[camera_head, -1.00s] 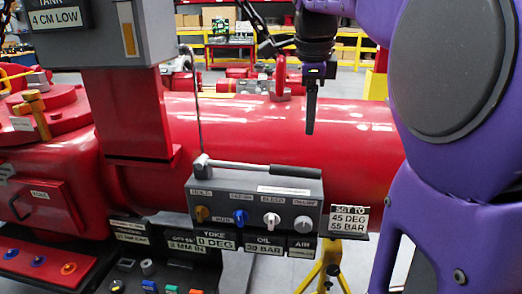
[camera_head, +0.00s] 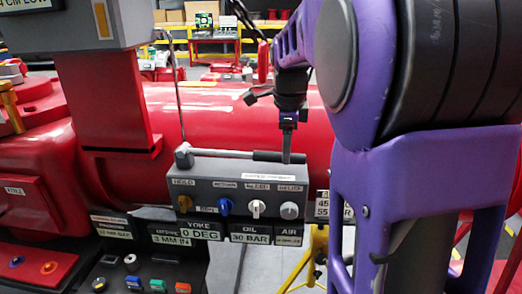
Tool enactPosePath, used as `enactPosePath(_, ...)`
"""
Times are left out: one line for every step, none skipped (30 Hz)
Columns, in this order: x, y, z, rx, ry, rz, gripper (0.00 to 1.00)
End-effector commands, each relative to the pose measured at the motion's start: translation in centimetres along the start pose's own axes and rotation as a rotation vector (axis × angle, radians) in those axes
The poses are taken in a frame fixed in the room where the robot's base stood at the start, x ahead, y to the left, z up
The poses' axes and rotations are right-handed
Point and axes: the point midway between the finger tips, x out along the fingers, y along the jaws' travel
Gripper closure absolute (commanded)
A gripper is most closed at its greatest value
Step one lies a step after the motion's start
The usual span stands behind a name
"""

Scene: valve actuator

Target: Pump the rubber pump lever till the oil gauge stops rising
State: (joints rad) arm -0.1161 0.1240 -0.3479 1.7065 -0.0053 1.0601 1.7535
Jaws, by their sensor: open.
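The pump lever (camera_head: 225,153) is a grey rod with a black rubber grip (camera_head: 266,156). It lies nearly level along the top of the grey control box (camera_head: 185,180), pivoting at its left end. My gripper (camera_head: 287,158) points down from above at the rubber grip's right part. Its fingers overlap the grip in this view and look edge-on; it is open, and I cannot tell whether they straddle or touch the grip. The oil gauge (camera_head: 249,236) below the box seems to read 30 BAR.
Knobs line the box front, including a brown one (camera_head: 184,203), a blue one (camera_head: 225,206) and a white one (camera_head: 256,208). The yoke display (camera_head: 201,231) reads 0 DEG. A large red cylinder (camera_head: 230,115) lies right behind the box. A red upright (camera_head: 105,110) stands left.

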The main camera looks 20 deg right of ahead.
Motion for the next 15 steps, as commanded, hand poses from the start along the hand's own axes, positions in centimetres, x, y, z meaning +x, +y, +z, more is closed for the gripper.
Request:
enactPosePath(0.9,0.1,0.0,0.0,0.001,0.003,0.36)
enactPosePath(1.2,0.1,0.0,0.0,0.001,0.003,0.36)
enactPosePath(1.6,0.1,0.0,0.0,0.001,0.002,0.36)
enactPosePath(1.8,0.0,0.0,0.0,0.0,0.001,0.36)
enactPosePath(2.0,0.0,0.0,0.0,0.0,0.001,0.36)
enactPosePath(2.2,0.0,0.0,0.001,0.0,0.001,0.36)
enactPosePath(2.3,0.0,0.0,0.001,0.0,0.001,0.36)
enactPosePath(2.4,0.0,0.0,0.001,0.0,0.001,0.36)
enactPosePath(2.5,0.0,0.0,0.001,0.0,0.001,0.36)
enactPosePath(2.5,0.0,0.0,0.001,0.0,0.001,0.36)
enactPosePath(2.5,0.0,0.0,0.001,0.0,0.0,0.36)
enactPosePath(2.5,0.0,0.0,0.001,0.0,0.0,0.36)
enactPosePath(2.5,0.0,0.0,0.001,0.0,0.0,0.36)
enactPosePath(2.5,0.0,0.0,0.001,0.0,0.0,0.36)
enactPosePath(2.5,0.0,0.0,0.001,0.0,0.0,0.36)
